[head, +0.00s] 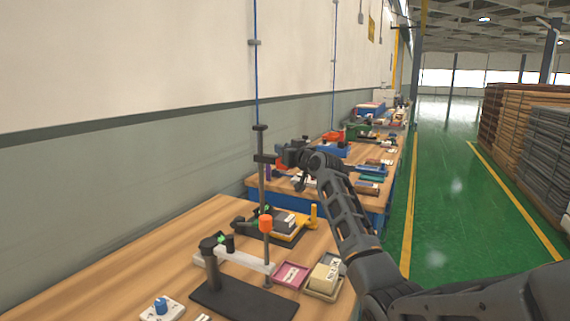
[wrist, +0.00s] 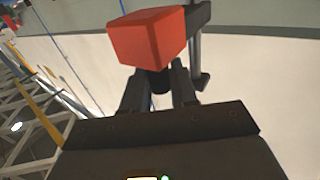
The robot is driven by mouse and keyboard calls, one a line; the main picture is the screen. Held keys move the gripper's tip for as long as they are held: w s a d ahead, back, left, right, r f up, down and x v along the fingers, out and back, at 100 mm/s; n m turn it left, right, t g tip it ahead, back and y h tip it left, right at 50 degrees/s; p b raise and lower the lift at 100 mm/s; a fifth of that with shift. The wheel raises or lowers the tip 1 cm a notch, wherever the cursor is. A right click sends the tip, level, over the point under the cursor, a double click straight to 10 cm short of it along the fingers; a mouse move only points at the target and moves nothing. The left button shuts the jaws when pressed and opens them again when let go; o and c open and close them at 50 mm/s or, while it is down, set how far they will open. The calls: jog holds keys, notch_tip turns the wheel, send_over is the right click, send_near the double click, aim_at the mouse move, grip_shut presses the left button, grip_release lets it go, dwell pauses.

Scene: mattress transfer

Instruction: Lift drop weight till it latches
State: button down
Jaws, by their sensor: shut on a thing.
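The drop weight, a red block (wrist: 150,38), fills the top of the wrist view. My gripper (wrist: 160,78) is shut on a dark grip piece just beneath this block. A dark bracket and post (wrist: 196,50) stand right beside the block. In the head view my gripper (head: 284,160) is high beside the upright post (head: 261,180), near the dark crosspiece on it. Whether a latch is engaged cannot be seen.
The green aisle (head: 440,230) at right is clear.

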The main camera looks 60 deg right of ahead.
jog(key=shift+r+p, duration=0.4)
jog(key=shift+r, duration=1.85)
jog(key=c, duration=1.1)
grip_release()
jog(key=shift+o, duration=0.4)
jog(key=shift+f, duration=0.35)
jog(key=shift+s, duration=0.1)
jog(key=shift+s+a+f, duration=0.1)
jog(key=shift+s+a, duration=0.1)
jog(key=shift+s, duration=0.1)
jog(key=b+v, duration=0.1)
jog(key=v, duration=0.6)
jog(key=shift+c, duration=0.4)
